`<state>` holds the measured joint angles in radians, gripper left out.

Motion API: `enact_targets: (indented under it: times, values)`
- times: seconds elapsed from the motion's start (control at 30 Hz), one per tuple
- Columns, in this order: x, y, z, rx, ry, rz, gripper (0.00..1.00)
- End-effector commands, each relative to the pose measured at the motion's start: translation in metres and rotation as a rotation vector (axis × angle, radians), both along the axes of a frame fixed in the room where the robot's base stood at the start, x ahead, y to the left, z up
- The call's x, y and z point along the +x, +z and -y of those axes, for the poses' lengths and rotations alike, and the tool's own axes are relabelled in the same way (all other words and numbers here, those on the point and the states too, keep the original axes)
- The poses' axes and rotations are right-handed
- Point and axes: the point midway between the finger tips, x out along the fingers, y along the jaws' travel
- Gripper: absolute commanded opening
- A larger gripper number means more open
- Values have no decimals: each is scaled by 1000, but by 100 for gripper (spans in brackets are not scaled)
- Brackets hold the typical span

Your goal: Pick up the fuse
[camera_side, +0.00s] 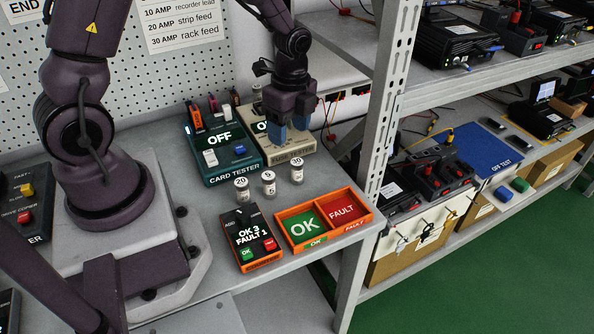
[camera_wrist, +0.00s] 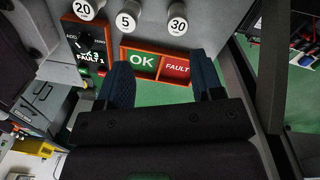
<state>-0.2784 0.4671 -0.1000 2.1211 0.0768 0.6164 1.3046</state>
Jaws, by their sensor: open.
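I cannot make out a loose fuse in either view. My gripper (camera_side: 291,122) is open, pointing down over the beige tester (camera_side: 294,147), and hides part of it. Nothing shows between its two blue fingers, which also appear spread apart in the wrist view (camera_wrist: 162,80). Three small white lidded jars stand on the bench nearer the side camera: jar 20 (camera_side: 242,189), jar 5 (camera_side: 268,183) and jar 30 (camera_side: 297,171). They also line the top of the wrist view. Whether they hold fuses, I cannot tell.
An orange tray (camera_side: 289,239) has a green OK bin and a red FAULT bin. A counter box (camera_side: 245,234) beside it reads OK 3, FAULT 1. A teal card tester (camera_side: 224,164) reading OFF stands left of my gripper. A perforated metal post (camera_side: 389,85) rises on the right.

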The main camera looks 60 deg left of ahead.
Motion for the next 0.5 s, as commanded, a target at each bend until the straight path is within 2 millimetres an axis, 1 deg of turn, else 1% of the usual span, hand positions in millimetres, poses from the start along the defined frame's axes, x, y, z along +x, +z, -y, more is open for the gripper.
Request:
enact_targets:
  times: [0.03, 0.1, 0.2, 0.27, 0.37, 0.5]
  values:
    - [8, 2, -1, 1, -91, 28, 61]
    - [13, 4, -2, 4, -192, 51, 61]
    - [14, 3, -2, 4, -279, 60, 61]
    - [14, 0, -2, 2, -302, 60, 61]
    - [13, -14, -1, 1, -314, 55, 61]
    - [13, -41, -1, 0, -312, 54, 61]
